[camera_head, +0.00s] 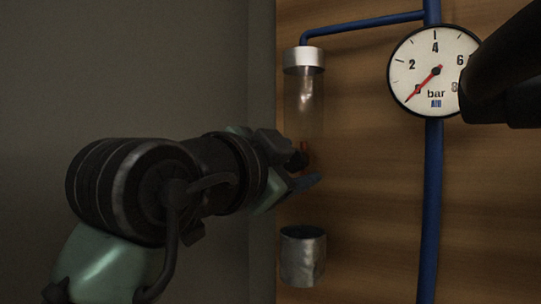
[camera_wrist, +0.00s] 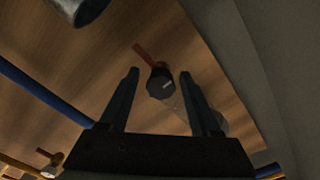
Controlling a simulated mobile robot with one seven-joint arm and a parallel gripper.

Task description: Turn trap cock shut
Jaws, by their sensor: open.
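The trap is a clear cylinder (camera_head: 304,100) with a silver cap, hung on the wood panel under a blue pipe. Its cock sits at the lower end. In the wrist view the cock has a dark round body (camera_wrist: 160,86) and an orange-brown lever (camera_wrist: 143,51) pointing up and left. My gripper (camera_wrist: 159,74) is open in the wrist view, one finger on each side of the cock body, with visible gaps. The lever sticks out beyond the fingertips.
A metal cup (camera_head: 302,258) is below the trap and shows at the wrist view's top left (camera_wrist: 80,8). A pressure gauge (camera_head: 425,70) and a vertical blue pipe (camera_head: 432,200) are to the right. A dark object covers the gauge's right edge. A grey wall (camera_head: 130,70) stands left.

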